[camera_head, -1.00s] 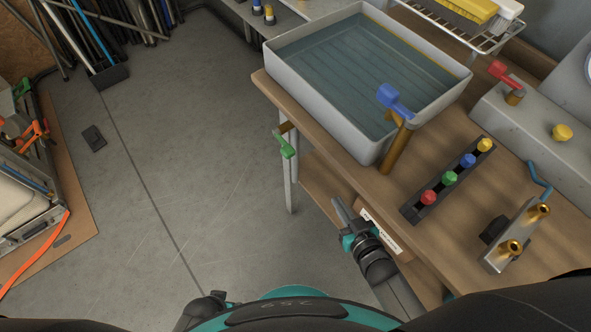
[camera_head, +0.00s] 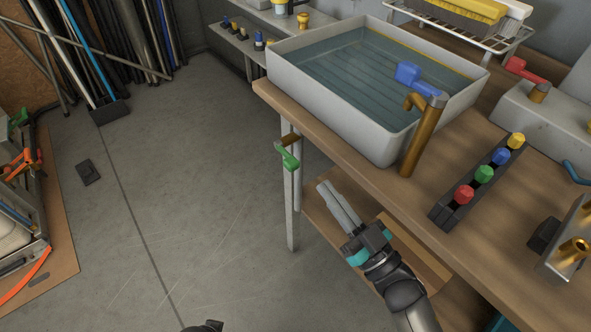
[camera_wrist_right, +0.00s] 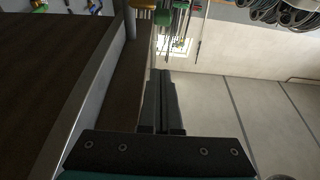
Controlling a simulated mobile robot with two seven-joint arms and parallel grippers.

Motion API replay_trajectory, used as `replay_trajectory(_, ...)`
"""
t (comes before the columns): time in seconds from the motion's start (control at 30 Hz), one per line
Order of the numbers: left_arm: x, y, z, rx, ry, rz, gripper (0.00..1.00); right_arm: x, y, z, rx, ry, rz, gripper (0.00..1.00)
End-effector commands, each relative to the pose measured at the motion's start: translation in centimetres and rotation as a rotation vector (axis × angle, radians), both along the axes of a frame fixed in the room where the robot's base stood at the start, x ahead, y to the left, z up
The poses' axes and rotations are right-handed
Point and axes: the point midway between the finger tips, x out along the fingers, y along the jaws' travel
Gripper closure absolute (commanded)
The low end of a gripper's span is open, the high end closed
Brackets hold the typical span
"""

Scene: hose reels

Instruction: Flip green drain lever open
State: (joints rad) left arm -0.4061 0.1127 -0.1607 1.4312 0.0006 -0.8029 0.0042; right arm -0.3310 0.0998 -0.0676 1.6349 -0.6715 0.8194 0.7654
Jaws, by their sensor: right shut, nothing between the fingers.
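The green drain lever (camera_head: 289,158) sits on a brass valve under the front left edge of the workbench (camera_head: 345,155), below the grey water-filled basin (camera_head: 287,70). Its green handle points down and to the right. My right gripper (camera_head: 325,188) is shut and empty, with its fingers pointing up and left. It is below and to the right of the lever, apart from it, beside the bench's front edge. In the right wrist view the shut fingers (camera_wrist_right: 160,75) point towards a green and brass part at the top edge, partly cut off. My left gripper does not show.
A block of coloured knobs (camera_head: 475,185) lies on the bench. A metal bench leg (camera_head: 291,215) stands below the lever.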

Motion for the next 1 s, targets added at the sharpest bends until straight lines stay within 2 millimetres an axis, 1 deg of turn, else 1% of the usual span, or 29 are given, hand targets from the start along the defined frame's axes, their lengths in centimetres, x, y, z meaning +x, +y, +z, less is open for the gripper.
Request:
replay_trajectory(0.23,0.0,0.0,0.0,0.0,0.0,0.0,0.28,0.1,0.0,0.0,0.0,0.001,-0.001,1.0)
replay_trajectory(0.37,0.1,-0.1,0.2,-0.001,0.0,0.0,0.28,0.8,0.6,0.3,-0.001,-0.002,-0.001,1.0)
replay_trajectory(0.47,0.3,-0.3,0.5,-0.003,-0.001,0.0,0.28,2.0,1.5,0.9,0.002,-0.004,-0.001,1.0)
replay_trajectory(0.8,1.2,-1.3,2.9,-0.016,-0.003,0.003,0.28,7.7,5.6,3.3,0.001,-0.003,-0.002,1.0)
replay_trajectory(0.83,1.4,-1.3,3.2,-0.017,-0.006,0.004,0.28,8.0,5.8,3.2,0.002,-0.001,-0.002,1.0)
replay_trajectory(0.9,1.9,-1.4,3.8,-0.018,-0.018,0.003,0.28,7.7,5.6,2.3,0.001,0.004,-0.003,1.0)
replay_trajectory(1.0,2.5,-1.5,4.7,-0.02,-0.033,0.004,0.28,7.7,5.6,1.6,0.0,0.004,-0.002,1.0)
